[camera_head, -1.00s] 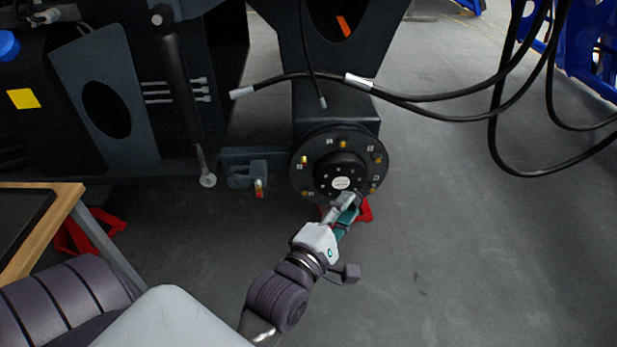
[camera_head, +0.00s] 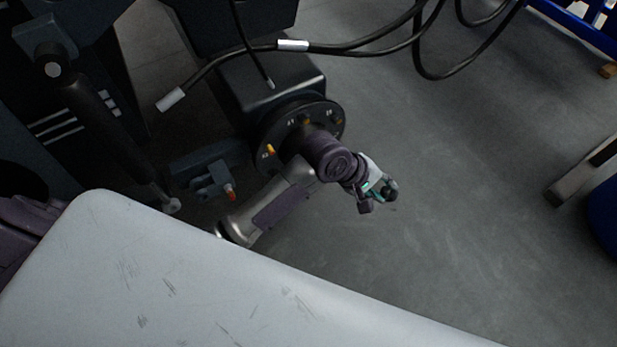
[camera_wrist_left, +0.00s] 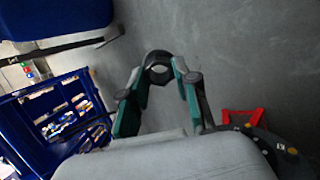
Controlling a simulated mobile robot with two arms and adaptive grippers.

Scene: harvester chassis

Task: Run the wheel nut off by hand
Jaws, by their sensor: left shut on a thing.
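The dark round wheel hub (camera_head: 268,128) shows in the head view, with several brass-coloured studs and number marks around its rim. My left arm covers its lower right part. My left gripper (camera_head: 384,189) is right of the hub and clear of it, over the floor. In the left wrist view, my left gripper (camera_wrist_left: 158,80) is shut on the wheel nut (camera_wrist_left: 158,54), a dark ring with an open hole held at the fingertips. Part of the hub (camera_wrist_left: 262,138) shows at lower right there. My right gripper is not in view.
Black hoses (camera_head: 345,48) hang above the hub. A bracket with an orange-tipped pin (camera_head: 212,182) is left of it. A red stand (camera_wrist_left: 243,118) is near the hub in the left wrist view. A blue rack (camera_wrist_left: 62,115) stands at left there. Grey floor right of the hub is free.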

